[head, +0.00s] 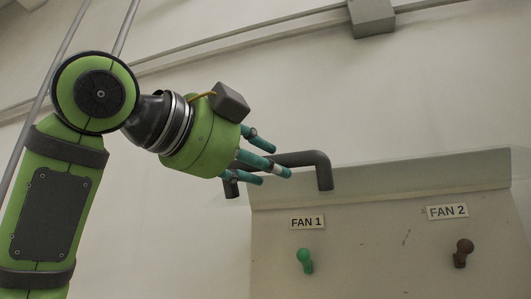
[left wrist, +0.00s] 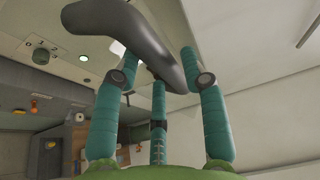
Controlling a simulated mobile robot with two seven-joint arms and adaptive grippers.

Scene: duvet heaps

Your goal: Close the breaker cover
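The breaker box (head: 375,245) stands at the lower right of the head view. Its cover (head: 400,172) is swung up, showing as a narrow pale panel along the top, with the front switches uncovered. A dark grey bar handle (head: 315,160) is at the cover's left part. My left gripper (head: 272,165) is at the handle's left end, its teal fingers extended and spread. In the left wrist view the handle (left wrist: 135,35) crosses beyond and between the fingers (left wrist: 158,85), which are not closed on it. Whether they touch it is unclear. My right gripper is not in view.
A green switch (head: 304,260) is under the FAN 1 label and a dark brown switch (head: 462,252) under FAN 2. A grey conduit box (head: 371,16) and pipes run along the wall above. The left wrist view shows grey equipment (left wrist: 40,95) at left.

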